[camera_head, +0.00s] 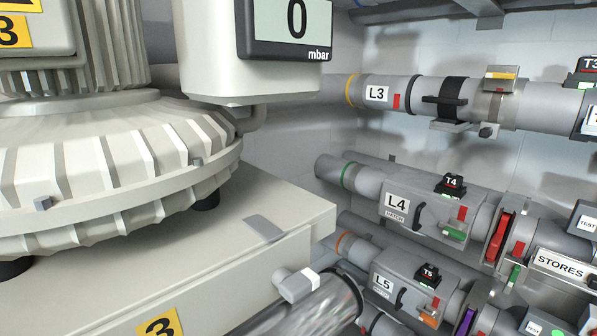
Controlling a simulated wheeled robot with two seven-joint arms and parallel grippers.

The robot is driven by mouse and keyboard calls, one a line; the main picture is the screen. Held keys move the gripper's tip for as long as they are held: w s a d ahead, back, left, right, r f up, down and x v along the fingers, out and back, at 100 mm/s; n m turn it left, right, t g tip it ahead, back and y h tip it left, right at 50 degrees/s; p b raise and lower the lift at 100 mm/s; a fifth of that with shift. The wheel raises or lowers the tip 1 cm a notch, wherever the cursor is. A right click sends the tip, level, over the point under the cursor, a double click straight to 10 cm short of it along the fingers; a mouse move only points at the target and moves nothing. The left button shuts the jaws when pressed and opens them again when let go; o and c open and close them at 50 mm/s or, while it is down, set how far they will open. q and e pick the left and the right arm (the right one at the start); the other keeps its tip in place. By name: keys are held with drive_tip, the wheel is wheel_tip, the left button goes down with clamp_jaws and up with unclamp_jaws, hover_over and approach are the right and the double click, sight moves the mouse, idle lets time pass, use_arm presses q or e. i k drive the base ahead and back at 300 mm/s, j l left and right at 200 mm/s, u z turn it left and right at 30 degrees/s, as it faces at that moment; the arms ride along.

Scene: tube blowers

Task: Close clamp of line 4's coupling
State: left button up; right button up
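Line 4's pipe, marked by the L4 label (397,204), runs from the wall at centre towards the lower right. It has a green ring (348,176), a grey hatch box and a black T4 tag (452,184). Further right, a red part (500,238) sits in a grey frame across the pipe. A small green handle-like piece (454,233) lies below the T4 tag. I cannot tell which part is the coupling's clamp, or whether it is open or closed. Neither of my grippers is in view.
The L3 pipe (428,95) runs above, and the L5 pipe, with its label (382,282), runs below. A large ribbed blower (100,175) on a pale plinth (215,248) fills the left. A display (290,25) reads 0 mbar. A shiny tube (315,308) crosses the bottom.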

sight(516, 270)
drive_tip(key=z, duration=1.4)
